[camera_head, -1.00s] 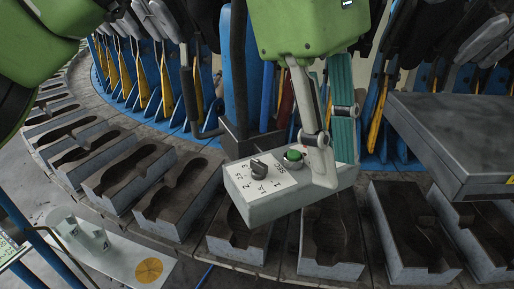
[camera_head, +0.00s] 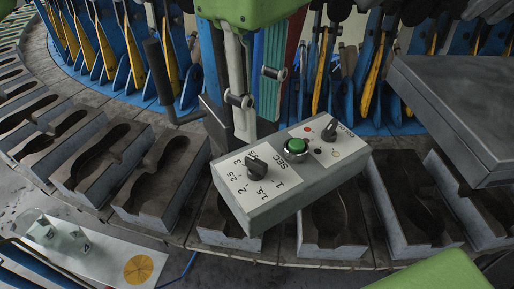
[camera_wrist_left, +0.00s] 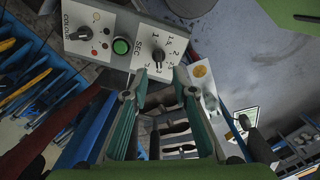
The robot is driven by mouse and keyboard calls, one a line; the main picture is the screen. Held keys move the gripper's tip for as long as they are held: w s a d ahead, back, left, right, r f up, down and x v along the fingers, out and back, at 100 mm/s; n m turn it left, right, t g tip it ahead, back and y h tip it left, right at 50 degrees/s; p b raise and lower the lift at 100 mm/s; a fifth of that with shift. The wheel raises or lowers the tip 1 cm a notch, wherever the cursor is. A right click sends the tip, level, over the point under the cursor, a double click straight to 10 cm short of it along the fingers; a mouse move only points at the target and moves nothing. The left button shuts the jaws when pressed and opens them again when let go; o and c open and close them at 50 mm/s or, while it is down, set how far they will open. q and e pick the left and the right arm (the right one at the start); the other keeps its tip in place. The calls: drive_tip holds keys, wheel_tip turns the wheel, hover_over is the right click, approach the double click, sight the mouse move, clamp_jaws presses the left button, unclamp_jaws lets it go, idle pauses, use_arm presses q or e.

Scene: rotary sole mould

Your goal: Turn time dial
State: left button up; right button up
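The time dial is a black knob (camera_head: 256,168) at the left end of a pale grey control box (camera_head: 280,206), on a white SEC scale with printed numbers. It also shows in the left wrist view (camera_wrist_left: 156,55), just past the fingertips and in line with the gap between them. My left gripper (camera_head: 252,120) hangs behind the box in the head view, with its fingertips partly hidden. In the left wrist view its two teal fingers (camera_wrist_left: 160,78) are apart with nothing between them. No contact with the dial is visible.
A green button (camera_head: 296,147) and a second black knob (camera_head: 329,131) sit on the same box. Dark sole moulds (camera_head: 165,180) ring the rotary table around it. A grey metal slab (camera_head: 460,110) stands to the right. A plate with a yellow disc (camera_head: 138,270) lies lower left.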

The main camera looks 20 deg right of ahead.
sight(256, 160)
use_arm(q)
drive_tip(key=f, duration=0.3)
drive_tip(key=shift+w+f+p, duration=0.35)
drive_tip(key=shift+f+p, duration=0.05)
wheel_tip(256, 160, down, 4)
drive_tip(key=shift+r+p, duration=0.25)
drive_tip(key=shift+p, duration=0.2)
drive_tip(key=shift+f, duration=0.45)
drive_tip(key=shift+c, duration=0.4)
clamp_jaws()
use_arm(e)
drive_tip(key=shift+w+d+r, duration=0.1)
drive_tip(key=shift+w+r, duration=0.25)
drive_tip(key=shift+r, duration=0.2)
drive_tip(key=shift+w+r, duration=0.35)
drive_tip(key=shift+r, duration=0.2)
